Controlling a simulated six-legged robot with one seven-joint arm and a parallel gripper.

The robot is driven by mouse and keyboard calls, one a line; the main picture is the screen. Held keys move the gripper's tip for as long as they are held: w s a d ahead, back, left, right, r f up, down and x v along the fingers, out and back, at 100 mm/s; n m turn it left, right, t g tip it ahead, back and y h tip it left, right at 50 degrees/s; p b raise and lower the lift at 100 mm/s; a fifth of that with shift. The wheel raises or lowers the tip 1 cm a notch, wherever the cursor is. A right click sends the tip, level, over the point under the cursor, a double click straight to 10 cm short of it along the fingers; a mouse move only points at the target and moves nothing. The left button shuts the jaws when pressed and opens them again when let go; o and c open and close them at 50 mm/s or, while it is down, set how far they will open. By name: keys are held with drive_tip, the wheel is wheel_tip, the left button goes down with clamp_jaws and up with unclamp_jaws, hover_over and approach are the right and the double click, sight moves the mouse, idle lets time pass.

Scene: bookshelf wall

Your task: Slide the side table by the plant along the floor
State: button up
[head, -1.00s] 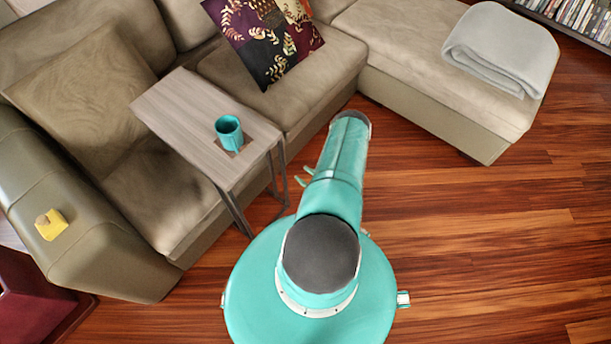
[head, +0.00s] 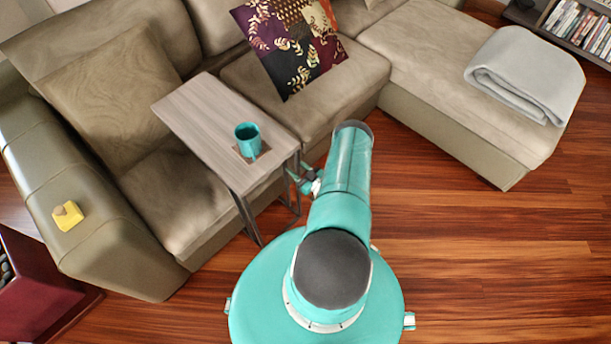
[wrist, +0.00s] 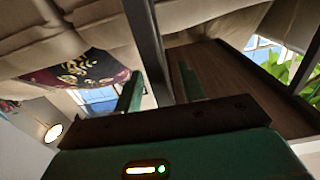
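The side table (head: 205,118) has a grey wood top and dark metal legs. My gripper (head: 303,182) is beside the table's right-hand leg, partly hidden by my arm. In the wrist view, my gripper's two green fingers (wrist: 160,88) are apart, with a metal table leg (wrist: 148,45) passing between them. I cannot tell whether either finger touches it. The underside of the top (wrist: 225,75) and a green plant (wrist: 300,72) show at the right.
The beige sofa (head: 165,205) runs behind and left of the table, with a patterned cushion (head: 290,45) and a folded grey blanket (head: 525,75). A yellow object (head: 68,215) lies on its armrest. A bookshelf (head: 580,30) is at the upper right. The wood floor (head: 480,250) is clear at right.

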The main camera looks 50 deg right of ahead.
drive_tip(key=shift+w, duration=0.7)
clamp_jaws()
idle(1.0)
